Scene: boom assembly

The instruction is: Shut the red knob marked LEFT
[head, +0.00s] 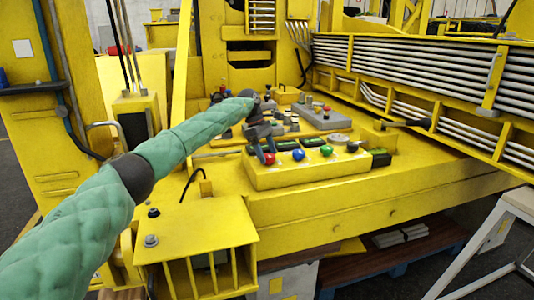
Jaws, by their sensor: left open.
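A row of coloured knobs stands along the front of a yellow control box (305,172). The red knob (270,158) is at the left end of the row; any LEFT marking is too small to read. My left gripper (264,157) is open and points down, with its dark fingers right at the red knob, one on its left and one close by it. I cannot tell whether they touch it. My right gripper is not in view.
A blue knob (299,155), a green knob (326,150) and a black knob (352,146) stand to the right. A grey plate (325,117) with small parts lies behind. Pipes (420,65) run along the right. A white stand (490,235) is at lower right.

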